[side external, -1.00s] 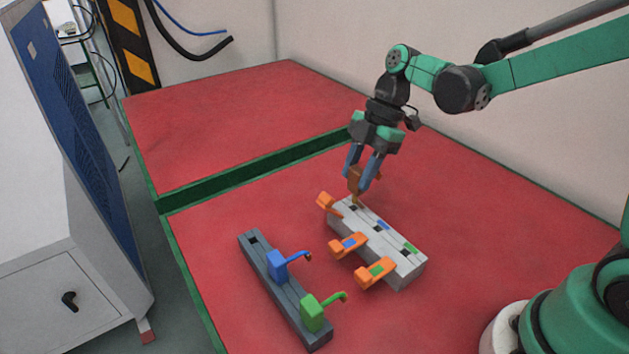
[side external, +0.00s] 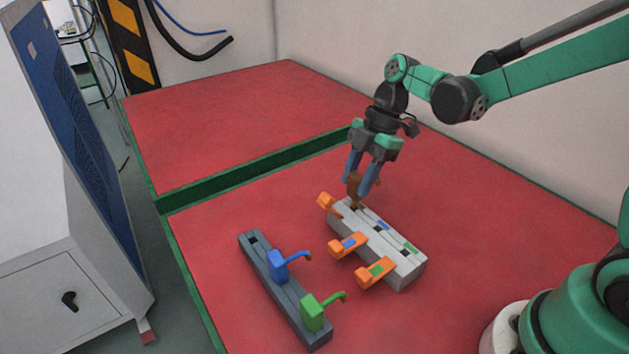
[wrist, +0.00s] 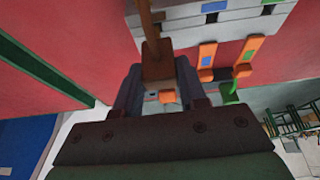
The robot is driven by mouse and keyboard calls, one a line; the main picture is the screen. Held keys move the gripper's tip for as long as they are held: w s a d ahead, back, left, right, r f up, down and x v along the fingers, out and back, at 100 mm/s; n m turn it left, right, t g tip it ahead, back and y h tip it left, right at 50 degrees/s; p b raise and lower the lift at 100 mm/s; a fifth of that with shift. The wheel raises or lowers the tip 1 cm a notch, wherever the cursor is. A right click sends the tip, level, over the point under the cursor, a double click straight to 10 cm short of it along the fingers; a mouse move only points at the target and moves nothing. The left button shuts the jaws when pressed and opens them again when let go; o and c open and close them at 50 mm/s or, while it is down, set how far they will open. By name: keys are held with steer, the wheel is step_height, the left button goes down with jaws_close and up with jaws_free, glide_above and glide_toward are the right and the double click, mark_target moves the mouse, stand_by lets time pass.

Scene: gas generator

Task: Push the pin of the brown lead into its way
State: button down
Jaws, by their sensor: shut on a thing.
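My gripper (side external: 360,188) is shut on the brown lead (side external: 354,184), a small brown block that also shows between the fingers in the wrist view (wrist: 158,64). The lead's lower end is at the far-left way of the pale grey connector block (side external: 405,262). How deep the pin sits in that way is hidden. The orange latch (side external: 327,202) beside this way stands tilted up. The other ways carry a blue mark (side external: 383,225) and a green mark (side external: 411,247).
Two more orange latches (side external: 347,246) (side external: 375,272) stick out from the block's near side. A dark rack (side external: 259,260) in front holds a blue lead (side external: 278,266) and a green lead (side external: 312,312); its far slot is empty. The red table (side external: 480,240) is clear to the right.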

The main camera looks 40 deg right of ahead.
steer(key=shift+f, duration=1.25)
steer(key=shift+c, duration=2.1)
jaws_free()
steer(key=shift+v, duration=2.8)
